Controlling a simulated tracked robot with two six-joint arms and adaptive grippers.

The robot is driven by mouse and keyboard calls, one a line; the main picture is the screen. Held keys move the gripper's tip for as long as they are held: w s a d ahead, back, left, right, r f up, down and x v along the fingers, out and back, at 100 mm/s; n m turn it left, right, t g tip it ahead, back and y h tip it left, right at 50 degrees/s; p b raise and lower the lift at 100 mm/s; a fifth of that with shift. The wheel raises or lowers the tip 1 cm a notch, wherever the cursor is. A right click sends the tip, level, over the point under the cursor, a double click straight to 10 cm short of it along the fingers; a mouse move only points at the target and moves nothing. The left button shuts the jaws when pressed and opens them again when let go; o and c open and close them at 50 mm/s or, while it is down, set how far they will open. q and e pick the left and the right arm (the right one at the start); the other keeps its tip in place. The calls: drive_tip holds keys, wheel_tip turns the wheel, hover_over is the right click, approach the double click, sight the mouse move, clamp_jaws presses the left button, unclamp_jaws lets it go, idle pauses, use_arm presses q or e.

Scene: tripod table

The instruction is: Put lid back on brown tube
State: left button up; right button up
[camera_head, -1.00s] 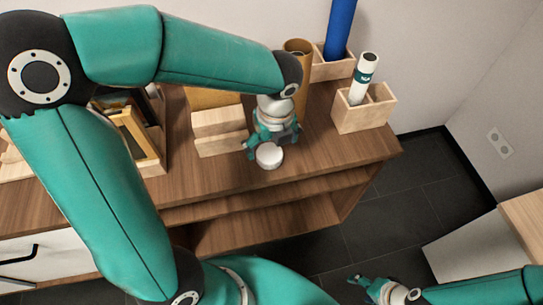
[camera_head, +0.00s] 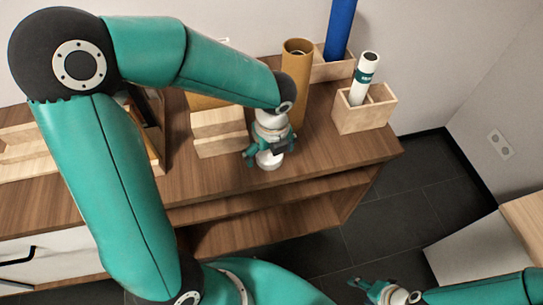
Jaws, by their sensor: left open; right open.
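The brown tube (camera_head: 297,62) stands upright on the wooden cabinet top, behind my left wrist, with its top end open. A white round lid (camera_head: 268,160) lies on the cabinet top near the front edge. My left gripper (camera_head: 268,154) is open and points down over the lid, its fingers at or just above it. The gripper body hides part of the lid, and I cannot tell whether the fingers touch it. My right gripper (camera_head: 363,285) is open and empty, low at the bottom right over the dark floor.
A blue tube (camera_head: 340,28) stands in a wooden box at the back. A white tube (camera_head: 364,78) stands in a wooden box (camera_head: 365,115) to the right. A wooden block-like holder (camera_head: 219,132) is left of my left gripper. The cabinet top (camera_head: 330,155) is clear to the right.

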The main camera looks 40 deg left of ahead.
sight(270, 154)
use_arm(q)
drive_tip(key=shift+c, duration=0.2)
drive_tip(key=c, duration=0.8)
drive_tip(key=shift+r+p, duration=1.8)
drive_tip(key=shift+r, duration=8.25)
use_arm(e)
drive_tip(key=shift+r, duration=1.8)
drive_tip(key=shift+c, duration=0.2)
